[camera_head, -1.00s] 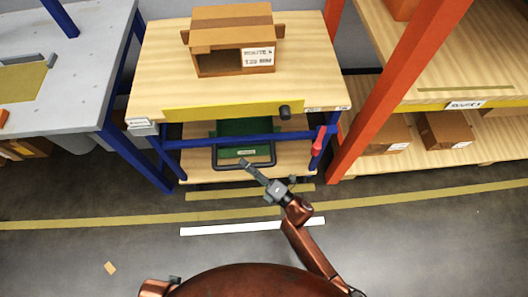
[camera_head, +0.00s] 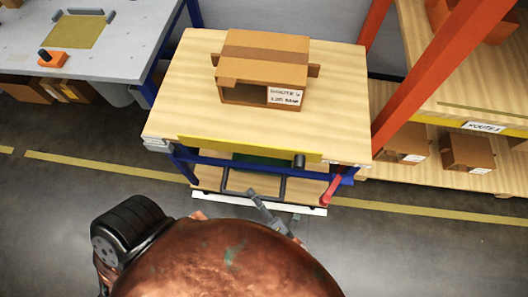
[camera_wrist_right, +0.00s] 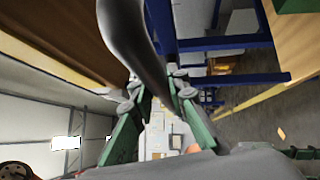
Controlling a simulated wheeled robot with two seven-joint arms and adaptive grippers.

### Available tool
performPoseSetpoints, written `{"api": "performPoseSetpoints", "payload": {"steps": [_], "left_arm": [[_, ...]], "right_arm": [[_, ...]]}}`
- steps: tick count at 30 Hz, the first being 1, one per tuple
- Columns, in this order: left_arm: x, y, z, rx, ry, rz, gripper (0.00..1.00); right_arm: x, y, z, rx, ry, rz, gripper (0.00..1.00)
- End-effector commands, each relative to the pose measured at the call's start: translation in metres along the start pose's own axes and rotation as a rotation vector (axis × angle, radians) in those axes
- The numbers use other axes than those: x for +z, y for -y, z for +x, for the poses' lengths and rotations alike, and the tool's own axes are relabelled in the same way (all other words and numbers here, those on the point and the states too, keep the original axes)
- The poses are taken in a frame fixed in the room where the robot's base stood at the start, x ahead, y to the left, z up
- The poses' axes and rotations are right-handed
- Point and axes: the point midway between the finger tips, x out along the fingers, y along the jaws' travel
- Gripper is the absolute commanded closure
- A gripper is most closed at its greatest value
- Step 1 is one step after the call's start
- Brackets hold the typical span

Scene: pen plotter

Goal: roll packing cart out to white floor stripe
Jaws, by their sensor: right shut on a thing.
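The packing cart (camera_head: 190,105) has a pale wood top, a yellow front edge and a blue frame. A dark U-shaped handle (camera_head: 283,188) hangs at its front. My right gripper (camera_head: 254,194) is shut on this handle; in the right wrist view a dark bar (camera_wrist_right: 140,45) runs between its green-padded fingers (camera_wrist_right: 158,105). The white floor stripe (camera_head: 205,199) shows along the cart's lower front edge, partly covered by the cart and my arm. Whether the wheels touch it is hidden. My left gripper is not in view.
An open cardboard box (camera_head: 265,70) stands on the cart top. A red lever (camera_head: 333,188) is at the cart's front right. A grey workbench (camera_head: 130,45) is at left, an orange-framed rack (camera_head: 420,70) at right. A yellow floor line (camera_head: 90,172) runs behind the cart.

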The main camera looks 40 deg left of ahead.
Motion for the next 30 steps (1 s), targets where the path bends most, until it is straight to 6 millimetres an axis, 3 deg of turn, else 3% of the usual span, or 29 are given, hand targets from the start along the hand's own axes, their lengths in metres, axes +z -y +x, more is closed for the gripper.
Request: {"api": "performPoseSetpoints", "payload": {"steps": [6,16,17,18,24,30], "left_arm": [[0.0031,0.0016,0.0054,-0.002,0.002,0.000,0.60],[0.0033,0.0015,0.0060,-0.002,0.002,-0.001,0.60],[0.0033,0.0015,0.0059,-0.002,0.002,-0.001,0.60],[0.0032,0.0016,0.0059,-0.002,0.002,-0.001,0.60],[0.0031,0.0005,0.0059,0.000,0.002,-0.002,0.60],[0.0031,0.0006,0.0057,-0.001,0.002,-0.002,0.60]], "right_arm": [[-0.0133,-0.0001,-0.0032,-0.001,-0.020,0.002,1.00],[-0.0148,0.0007,-0.0053,-0.001,-0.021,0.004,1.00],[-0.0149,0.0007,-0.0054,-0.001,-0.022,0.004,0.84],[-0.0148,0.0009,-0.0056,-0.002,-0.021,0.004,0.81],[-0.0131,-0.0004,-0.0037,0.000,-0.019,0.003,0.68],[-0.0119,-0.0012,-0.0030,0.001,-0.017,0.002,0.67]]}}
